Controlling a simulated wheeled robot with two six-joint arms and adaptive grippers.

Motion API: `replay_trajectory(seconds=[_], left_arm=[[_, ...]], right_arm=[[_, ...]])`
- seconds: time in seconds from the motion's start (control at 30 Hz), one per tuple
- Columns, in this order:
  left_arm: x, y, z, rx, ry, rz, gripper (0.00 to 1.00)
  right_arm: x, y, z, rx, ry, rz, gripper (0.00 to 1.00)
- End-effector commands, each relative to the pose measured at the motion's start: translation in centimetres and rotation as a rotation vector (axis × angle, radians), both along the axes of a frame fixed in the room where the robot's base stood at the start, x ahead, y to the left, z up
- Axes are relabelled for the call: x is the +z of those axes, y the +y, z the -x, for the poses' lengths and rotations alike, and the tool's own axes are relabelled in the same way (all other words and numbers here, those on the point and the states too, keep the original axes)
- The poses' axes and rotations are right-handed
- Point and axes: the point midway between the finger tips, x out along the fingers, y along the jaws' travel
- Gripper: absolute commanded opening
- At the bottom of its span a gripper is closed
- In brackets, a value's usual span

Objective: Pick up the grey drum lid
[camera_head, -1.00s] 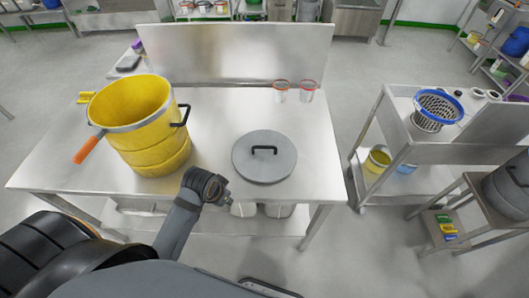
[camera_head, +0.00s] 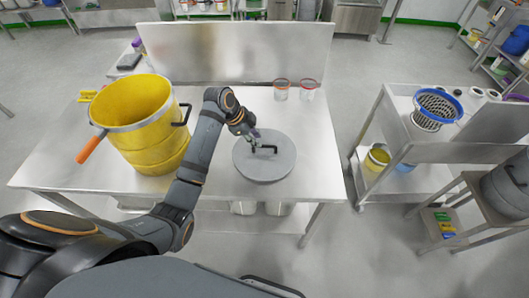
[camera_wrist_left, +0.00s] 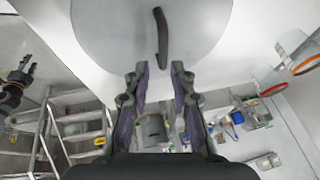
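The grey drum lid (camera_head: 264,166) lies flat on the steel table, with a black bar handle (camera_head: 269,148) on top. My left gripper (camera_head: 252,138) is over the lid's far-left part, close to the handle. In the left wrist view, my left gripper (camera_wrist_left: 159,72) has its two fingers apart with nothing between them. The lid (camera_wrist_left: 110,30) and its handle (camera_wrist_left: 161,38) show ahead of the fingertips, the handle in line with the gap.
A yellow drum (camera_head: 150,130) with an orange lever (camera_head: 90,149) stands left of my left arm. Two clear beakers with red rims (camera_head: 308,90) stand behind the lid. A steel splash panel (camera_head: 235,52) closes the table's back. A cart with a blue-rimmed strainer (camera_head: 437,108) stands right.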

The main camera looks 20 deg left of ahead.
Motion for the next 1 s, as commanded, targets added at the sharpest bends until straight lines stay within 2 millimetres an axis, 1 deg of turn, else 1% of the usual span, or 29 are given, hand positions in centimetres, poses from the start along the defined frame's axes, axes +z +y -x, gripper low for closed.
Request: replay_trajectory(seconds=[0.03,0.13,0.27,0.37,0.5,0.6,0.7,0.9,1.0], left_arm=[[-0.6,-0.3,-0.2,0.001,0.003,0.002,0.24],[-1.8,-0.7,-0.6,0.002,0.0,0.002,0.24],[-2.3,-0.8,-0.7,0.001,0.0,-0.001,0.24],[-2.6,-1.0,-1.0,0.003,0.001,0.001,0.24],[-4.7,-1.5,-1.7,0.003,0.004,0.001,0.24],[-6.2,-2.0,-2.2,0.003,0.002,0.001,0.24],[-6.9,-2.1,-2.4,0.002,0.0,-0.001,0.24],[-7.0,-2.1,-2.4,0.003,-0.002,-0.002,0.24],[-7.0,-2.1,-2.4,0.003,-0.001,-0.002,0.1]], right_arm=[[0.4,-0.1,0.0,0.0,0.0,0.001,0.4],[0.5,-0.1,0.0,0.001,0.0,0.001,0.4],[0.5,-0.2,0.0,0.001,0.0,0.002,0.4],[1.0,-0.2,0.0,0.001,0.0,0.002,0.4],[2.2,-0.1,0.0,0.001,0.0,0.002,0.4],[2.2,-0.1,0.0,0.001,0.0,0.002,0.4],[2.3,-0.1,0.0,0.001,0.0,0.002,0.4],[2.2,-0.1,0.0,0.001,-0.001,0.001,0.4],[2.2,0.0,0.0,0.0,-0.001,0.0,0.4]])
